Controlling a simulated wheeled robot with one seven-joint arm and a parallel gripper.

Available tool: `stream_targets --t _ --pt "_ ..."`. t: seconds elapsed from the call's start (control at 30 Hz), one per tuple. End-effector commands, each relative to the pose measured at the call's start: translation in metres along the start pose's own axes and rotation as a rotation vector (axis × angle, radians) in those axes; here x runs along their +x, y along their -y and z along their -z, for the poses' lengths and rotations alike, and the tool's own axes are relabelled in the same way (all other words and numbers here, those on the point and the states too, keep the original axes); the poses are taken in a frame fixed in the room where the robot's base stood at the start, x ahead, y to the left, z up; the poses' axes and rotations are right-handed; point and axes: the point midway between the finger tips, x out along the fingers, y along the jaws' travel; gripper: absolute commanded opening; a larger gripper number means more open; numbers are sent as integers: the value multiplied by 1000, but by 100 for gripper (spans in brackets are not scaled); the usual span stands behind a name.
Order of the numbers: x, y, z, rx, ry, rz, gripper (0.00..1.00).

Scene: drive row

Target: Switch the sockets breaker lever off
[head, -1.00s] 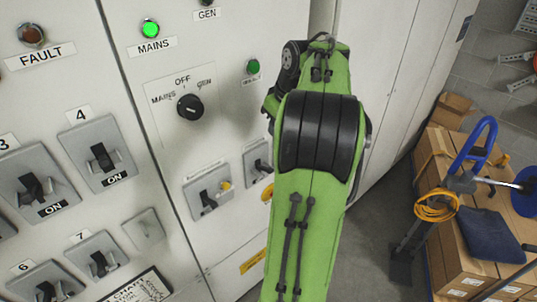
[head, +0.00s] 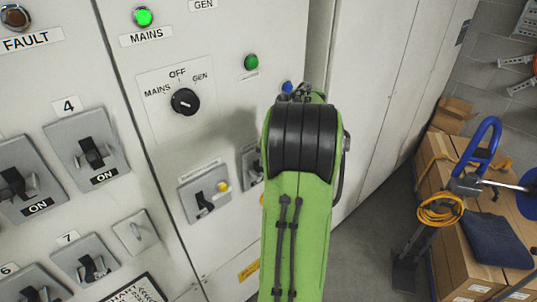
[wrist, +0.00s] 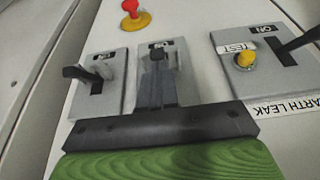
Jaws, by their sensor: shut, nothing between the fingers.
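My gripper (wrist: 157,88) is shut and empty. In the wrist view, its dark fingers lie in front of the middle grey breaker plate (wrist: 185,83) and cover much of its lever; I cannot tell whether they touch it. Another breaker with a black lever (wrist: 84,75) is to the left. The earth-leak breaker (wrist: 275,75), with a yellow test button, is to the right. No sockets label is readable, so I cannot tell which lever is the sockets one. In the head view, my green arm hides the gripper and most of the breaker (head: 250,165) beside the earth-leak one.
A red knob on a yellow base (wrist: 134,18) is close beyond the middle breaker. The head view shows the source selector (head: 185,102), a lit green mains lamp (head: 143,17) and breaker 4 (head: 88,150). Boxes and a hand truck (head: 440,210) stand at right.

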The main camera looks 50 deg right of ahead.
Motion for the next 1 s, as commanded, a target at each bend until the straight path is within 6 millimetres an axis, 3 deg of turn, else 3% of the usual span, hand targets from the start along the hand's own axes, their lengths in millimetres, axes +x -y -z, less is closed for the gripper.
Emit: stream_targets --t 0.67,1.0 --pt "7 -1 -10 3 -86 -2 0" --pt "29 -1 -34 6 -340 -2 0"
